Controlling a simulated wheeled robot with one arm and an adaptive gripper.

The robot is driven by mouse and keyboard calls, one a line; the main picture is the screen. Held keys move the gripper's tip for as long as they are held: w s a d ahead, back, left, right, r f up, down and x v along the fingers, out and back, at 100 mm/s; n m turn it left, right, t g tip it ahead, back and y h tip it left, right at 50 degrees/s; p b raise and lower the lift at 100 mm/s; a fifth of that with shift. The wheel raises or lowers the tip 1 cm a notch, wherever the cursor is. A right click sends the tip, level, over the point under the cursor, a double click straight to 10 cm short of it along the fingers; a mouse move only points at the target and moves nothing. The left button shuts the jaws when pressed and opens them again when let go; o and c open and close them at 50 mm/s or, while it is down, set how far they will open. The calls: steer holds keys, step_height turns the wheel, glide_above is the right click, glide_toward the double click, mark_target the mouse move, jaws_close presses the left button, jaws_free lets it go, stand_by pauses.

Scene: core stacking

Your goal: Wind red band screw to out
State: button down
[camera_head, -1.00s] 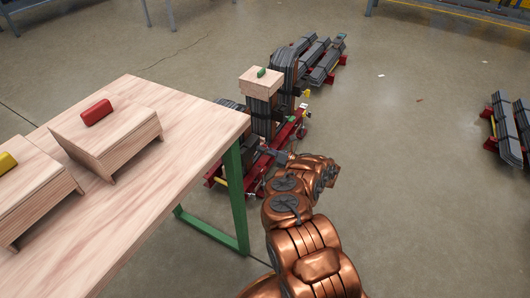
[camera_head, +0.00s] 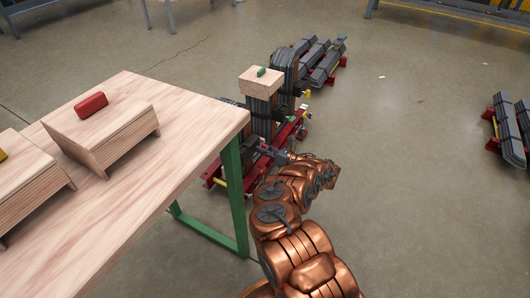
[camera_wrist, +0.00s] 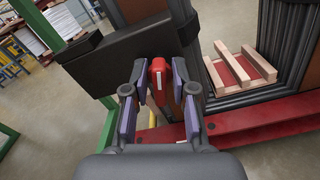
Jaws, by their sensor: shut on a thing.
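The red band screw (camera_wrist: 158,78) is a small red piece with a pale stripe, in the middle of the wrist view. It stands out at the black band block (camera_wrist: 115,48), which is strapped across the dark core stack. My gripper (camera_wrist: 160,85) has a purple-padded finger on each side of the screw and is shut on it. In the head view my gripper (camera_head: 270,152) is at the lower part of the core stack (camera_head: 261,118), just right of the table. The screw is too small to make out there.
A wooden table (camera_head: 190,120) with green legs stands close on the left, bearing wooden boxes and a red block (camera_head: 91,105). The red base beam (camera_wrist: 265,122) runs below the gripper. Other core stacks lie behind and at far right (camera_head: 510,130).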

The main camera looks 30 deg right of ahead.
steer(key=shift+a+n+b, duration=0.1)
steer(key=shift+n+b, duration=0.6)
steer(key=shift+n, duration=0.2)
steer(key=c, duration=0.9)
jaws_free()
steer(key=shift+o, duration=0.2)
